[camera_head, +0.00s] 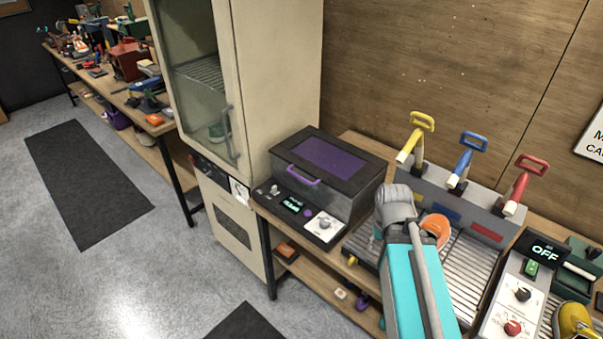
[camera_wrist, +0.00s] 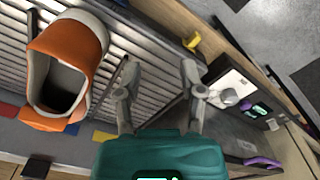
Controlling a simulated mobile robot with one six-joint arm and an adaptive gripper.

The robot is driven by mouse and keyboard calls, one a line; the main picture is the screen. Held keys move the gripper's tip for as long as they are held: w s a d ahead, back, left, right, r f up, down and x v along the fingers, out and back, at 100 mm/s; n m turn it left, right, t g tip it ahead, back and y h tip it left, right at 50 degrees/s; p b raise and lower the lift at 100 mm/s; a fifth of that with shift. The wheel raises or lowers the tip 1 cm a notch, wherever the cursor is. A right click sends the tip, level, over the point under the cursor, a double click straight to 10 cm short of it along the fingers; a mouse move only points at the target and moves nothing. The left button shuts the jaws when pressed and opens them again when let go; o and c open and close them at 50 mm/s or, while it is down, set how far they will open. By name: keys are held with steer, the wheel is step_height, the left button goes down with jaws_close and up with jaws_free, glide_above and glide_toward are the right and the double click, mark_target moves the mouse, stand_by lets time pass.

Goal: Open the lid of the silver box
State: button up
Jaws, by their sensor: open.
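The silver box (camera_head: 362,190) stands on the bench in the head view, with a dark lid (camera_head: 288,153), a purple window in it and a purple handle (camera_head: 303,177) at its front. The lid is down. In the wrist view the purple handle (camera_wrist: 262,162) and the box's control panel (camera_wrist: 232,88) show at the right. My gripper (camera_wrist: 160,76) is open and empty, over the slatted rack, to the left of the box panel in that view. In the head view my arm hides most of the gripper, to the right of the box.
An orange and white sneaker (camera_wrist: 66,65) lies on the slatted rack (camera_wrist: 125,55), close to my gripper; part shows in the head view (camera_head: 436,226). Yellow, blue and red levers (camera_head: 462,162) stand behind the rack. A tall cream cabinet (camera_head: 280,60) stands left of the box.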

steer(key=shift+w+a, duration=0.15)
steer(key=n+t+h+b, duration=0.9)
steer(key=n+t+b, duration=0.2)
steer(key=t, duration=0.1)
glide_toward(298, 176)
steer(key=s+a, duration=0.3)
steer(key=shift+w+d+f, duration=0.1)
steer(key=shift+d, duration=0.1)
steer(key=shift+w, duration=0.1)
steer(key=b+x, duration=0.1)
steer(key=x, duration=0.8)
steer(key=b+x, duration=0.1)
steer(key=x, duration=0.3)
steer(key=shift+w+d+r+b, duration=0.25)
steer(key=shift+w+d+b, duration=0.05)
steer(key=shift+d+b, duration=0.05)
